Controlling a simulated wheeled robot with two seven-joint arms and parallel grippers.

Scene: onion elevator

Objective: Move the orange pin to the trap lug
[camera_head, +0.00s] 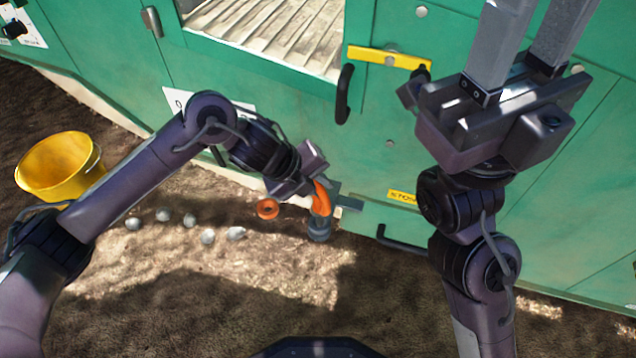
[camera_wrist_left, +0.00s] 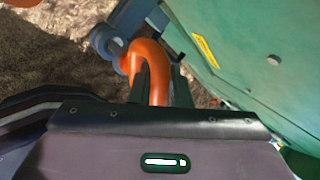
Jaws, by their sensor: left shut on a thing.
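The orange pin (camera_head: 321,197) has a curved, hook-like handle, and it also shows in the left wrist view (camera_wrist_left: 147,58). My left gripper (camera_head: 308,188) is shut on this handle, low beside the green machine. A grey round lug (camera_head: 319,229) on a bracket is at the pin's lower end; it shows in the left wrist view too (camera_wrist_left: 106,40). I cannot tell whether the pin's shank is inside it, or whether this is the trap lug. My right gripper (camera_head: 524,40) points up at the upper right, its fingers apart and empty.
An orange ring (camera_head: 267,208) lies left of the pin. A yellow bucket (camera_head: 60,166) and several pale onions (camera_head: 190,220) are on the soil. The green machine (camera_head: 290,105) carries a yellow bar (camera_head: 390,57), a black handle (camera_head: 344,95) and a yellow label (camera_head: 402,197).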

